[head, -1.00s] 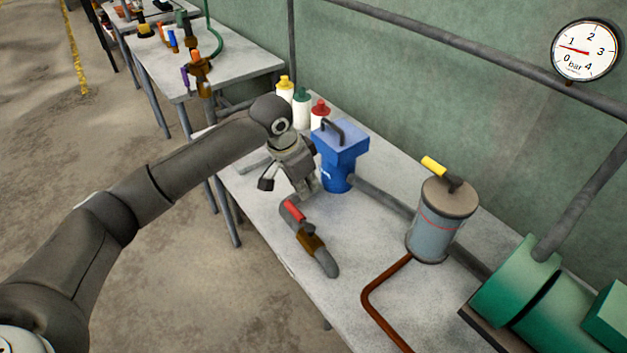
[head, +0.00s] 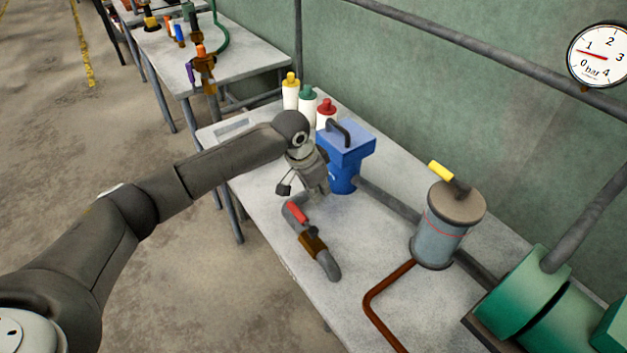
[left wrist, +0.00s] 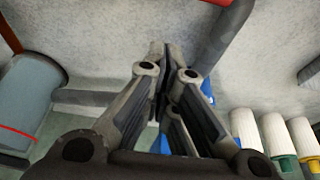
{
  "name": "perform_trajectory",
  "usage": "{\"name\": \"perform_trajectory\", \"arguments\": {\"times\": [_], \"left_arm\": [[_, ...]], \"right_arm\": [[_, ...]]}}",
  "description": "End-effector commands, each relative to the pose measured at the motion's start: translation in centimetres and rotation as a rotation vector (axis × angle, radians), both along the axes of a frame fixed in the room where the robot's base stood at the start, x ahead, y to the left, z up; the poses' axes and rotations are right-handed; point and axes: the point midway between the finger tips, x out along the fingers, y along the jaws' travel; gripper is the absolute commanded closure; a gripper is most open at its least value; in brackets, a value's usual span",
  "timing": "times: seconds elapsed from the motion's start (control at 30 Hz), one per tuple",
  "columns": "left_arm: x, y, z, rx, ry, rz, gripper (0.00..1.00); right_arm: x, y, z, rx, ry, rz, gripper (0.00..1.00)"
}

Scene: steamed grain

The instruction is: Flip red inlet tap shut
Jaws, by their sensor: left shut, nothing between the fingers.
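The red inlet tap handle (head: 297,212) sits on a brass valve body (head: 313,244) in a bent grey pipe (head: 330,268) at the table's near edge. The handle lies roughly along the pipe. My left gripper (head: 321,194) is shut and empty, a little above and right of the handle, in front of the blue housing (head: 347,150). In the left wrist view its closed fingers (left wrist: 163,55) point toward the tabletop, and a red piece, probably the handle (left wrist: 213,2), shows at the top edge beside the grey pipe (left wrist: 233,28). My right gripper is out of view.
A grey canister (head: 440,235) with a yellow handle (head: 440,170) stands right of the tap. Several capped bottles (head: 307,105) stand behind the blue housing. A green machine (head: 520,290) is at right. The gauge (head: 598,55) reads about 1 bar.

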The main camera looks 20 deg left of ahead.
Motion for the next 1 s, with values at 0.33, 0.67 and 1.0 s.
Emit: {"name": "perform_trajectory", "arguments": {"times": [0.33, 0.67, 1.0], "left_arm": [[-1.2, 1.1, -2.3, 0.002, -0.002, -0.001, 1.00], [-2.4, 1.8, -2.2, 0.001, -0.002, -0.002, 1.00], [-2.4, 1.8, -2.2, 0.000, -0.002, 0.006, 1.00]], "right_arm": [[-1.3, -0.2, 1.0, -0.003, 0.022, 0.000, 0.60], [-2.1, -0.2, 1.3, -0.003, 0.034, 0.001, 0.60], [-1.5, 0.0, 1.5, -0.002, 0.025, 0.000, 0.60]]}}
